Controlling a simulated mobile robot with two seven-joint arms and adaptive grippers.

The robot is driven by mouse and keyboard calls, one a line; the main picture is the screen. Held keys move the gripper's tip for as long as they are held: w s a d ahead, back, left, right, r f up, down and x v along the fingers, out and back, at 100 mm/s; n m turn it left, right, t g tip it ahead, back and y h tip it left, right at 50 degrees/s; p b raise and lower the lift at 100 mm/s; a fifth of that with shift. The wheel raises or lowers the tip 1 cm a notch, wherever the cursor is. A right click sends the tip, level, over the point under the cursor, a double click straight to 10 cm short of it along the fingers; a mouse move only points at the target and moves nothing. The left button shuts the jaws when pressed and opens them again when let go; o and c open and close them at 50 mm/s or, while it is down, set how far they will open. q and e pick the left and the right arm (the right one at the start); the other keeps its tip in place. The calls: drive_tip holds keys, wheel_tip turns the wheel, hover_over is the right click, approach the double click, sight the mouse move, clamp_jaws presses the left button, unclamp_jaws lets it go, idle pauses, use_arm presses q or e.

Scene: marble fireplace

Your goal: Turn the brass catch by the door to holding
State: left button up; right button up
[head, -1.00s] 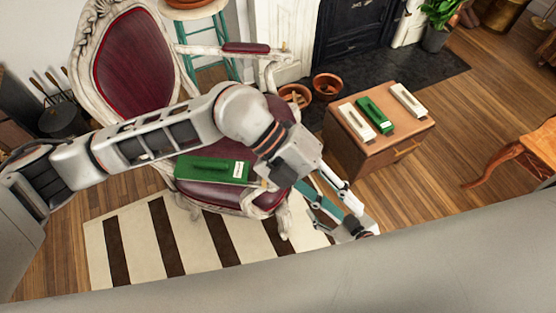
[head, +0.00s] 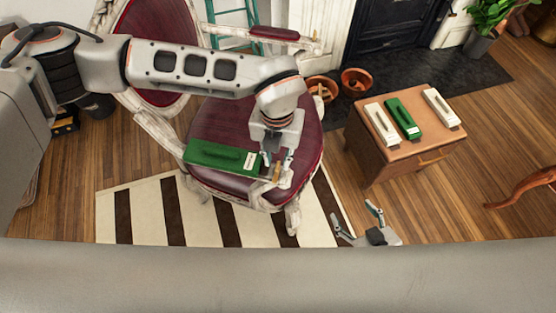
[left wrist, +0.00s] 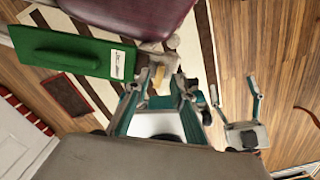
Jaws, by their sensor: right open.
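A small brass-coloured upright piece (head: 277,172) stands at the chair's front edge, beside the labelled end of a green block (head: 222,157). I cannot tell whether it is the catch or how it is turned. My left gripper (head: 277,158) points down over it, fingers apart on either side. In the left wrist view the piece (left wrist: 157,80) shows between the spread fingertips, with no clear contact. My right gripper (head: 357,217) is open and empty, low at the front; it also shows in the left wrist view (left wrist: 233,92). A white door (head: 320,28) stands behind the chair.
The carved red chair (head: 213,120) fills the middle, on a striped rug (head: 145,215). A wooden cabinet (head: 420,150) at right carries a green block (head: 404,119) and two white ones. Terracotta pots (head: 356,81) stand behind.

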use_arm(q)
drive_tip(key=shift+f, duration=1.15)
clamp_jaws()
